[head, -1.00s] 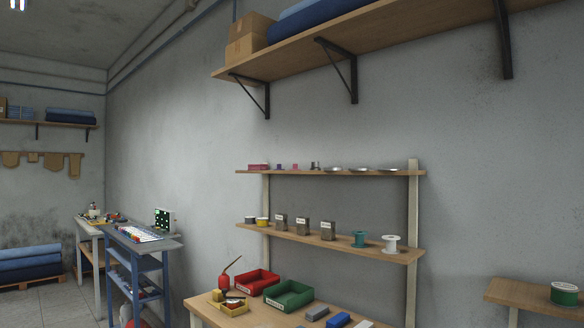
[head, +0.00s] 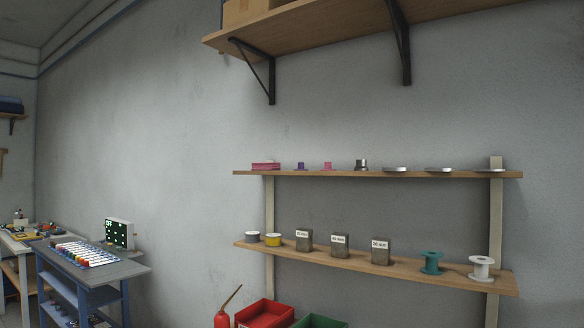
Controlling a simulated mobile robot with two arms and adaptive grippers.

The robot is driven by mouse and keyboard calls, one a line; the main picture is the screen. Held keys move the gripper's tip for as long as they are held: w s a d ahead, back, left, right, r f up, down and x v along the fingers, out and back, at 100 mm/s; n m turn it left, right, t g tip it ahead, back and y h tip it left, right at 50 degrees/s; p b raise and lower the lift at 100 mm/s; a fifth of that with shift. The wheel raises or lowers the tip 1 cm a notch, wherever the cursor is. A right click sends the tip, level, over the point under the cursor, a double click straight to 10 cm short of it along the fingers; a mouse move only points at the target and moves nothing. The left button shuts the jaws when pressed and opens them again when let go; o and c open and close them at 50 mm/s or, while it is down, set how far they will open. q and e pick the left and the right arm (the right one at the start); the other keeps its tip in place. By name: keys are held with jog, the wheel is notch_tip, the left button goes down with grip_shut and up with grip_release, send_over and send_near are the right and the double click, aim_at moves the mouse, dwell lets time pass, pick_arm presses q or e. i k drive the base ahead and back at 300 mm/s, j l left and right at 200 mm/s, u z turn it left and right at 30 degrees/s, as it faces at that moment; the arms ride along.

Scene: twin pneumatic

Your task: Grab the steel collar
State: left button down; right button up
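A small metallic, steel-coloured collar-like piece (head: 361,165) stands upright on the upper wooden shelf (head: 400,174), near its middle. A pink piece (head: 327,166) and a purple piece (head: 301,166) of similar small size stand to its left. Several flat silver discs or dishes lie to its right, the nearest one (head: 395,169) close beside it. Whether the metallic piece is the steel collar cannot be told for certain at this size. Neither of my grippers is in view.
The lower shelf (head: 450,281) holds labelled grey blocks (head: 340,246), a teal spool (head: 431,262) and a white spool (head: 481,267). Red (head: 265,313) and green (head: 320,322) bins sit below. A blue cart (head: 90,270) stands left. A large bracketed shelf (head: 330,30) hangs above.

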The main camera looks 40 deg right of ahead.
aim_at(360, 164)
jog(key=i+z, duration=0.15)
jog(key=i, duration=0.25)
jog(key=i+j+z, duration=0.15)
jog(key=i, duration=0.25)
jog(key=i+j+z, duration=0.2)
jog(key=i, duration=0.2)
